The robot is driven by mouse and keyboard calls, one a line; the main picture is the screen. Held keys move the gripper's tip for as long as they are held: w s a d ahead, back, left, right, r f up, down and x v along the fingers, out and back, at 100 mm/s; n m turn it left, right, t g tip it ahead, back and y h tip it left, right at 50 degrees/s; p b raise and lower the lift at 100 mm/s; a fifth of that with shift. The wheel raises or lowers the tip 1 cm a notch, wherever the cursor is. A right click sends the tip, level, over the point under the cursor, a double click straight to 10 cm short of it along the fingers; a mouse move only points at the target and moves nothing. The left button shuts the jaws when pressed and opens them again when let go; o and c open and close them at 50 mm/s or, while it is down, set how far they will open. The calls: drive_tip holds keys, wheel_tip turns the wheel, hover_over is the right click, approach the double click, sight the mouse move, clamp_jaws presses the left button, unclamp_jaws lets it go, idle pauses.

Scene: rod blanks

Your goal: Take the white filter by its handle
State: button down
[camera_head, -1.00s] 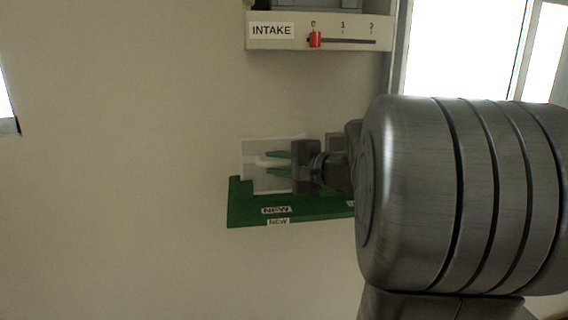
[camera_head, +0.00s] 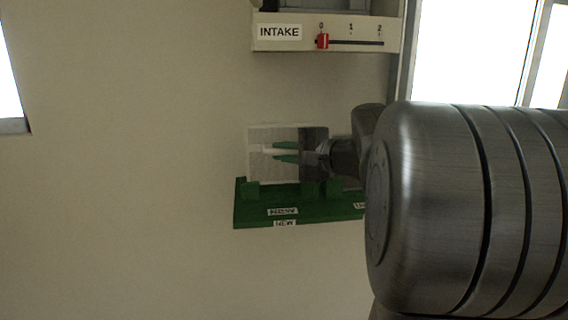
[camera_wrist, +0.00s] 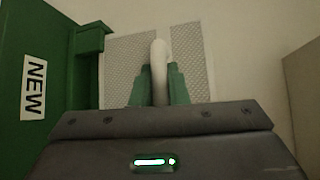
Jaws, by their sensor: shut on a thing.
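The white filter (camera_head: 262,173) is a pale, textured square panel, upright by the green holder in the head view. It also shows in the wrist view (camera_wrist: 128,68), with its white handle (camera_wrist: 160,62) standing out from the middle. My gripper (camera_head: 284,151) has green fingertips, which are shut on the handle. In the wrist view the two green fingertips (camera_wrist: 161,84) press on the handle from both sides. In the head view the filter's lower edge is at or slightly above the holder; I cannot tell whether they touch.
The green holder (camera_head: 262,216) has labels, one reading NEW; its side wall (camera_wrist: 60,50) is left of the filter in the wrist view. Above is the INTAKE panel (camera_head: 350,27) with a red slider (camera_head: 323,41) at 0. The wall to the left is bare.

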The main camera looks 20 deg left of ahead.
sight(268, 134)
wheel_tip(268, 134, up, 4)
drive_tip(key=shift+f, duration=0.1)
drive_tip(key=f+b+v, duration=0.2)
drive_tip(key=b+v, duration=0.1)
drive_tip(key=v, duration=1.5)
drive_tip(key=shift+f, duration=0.2)
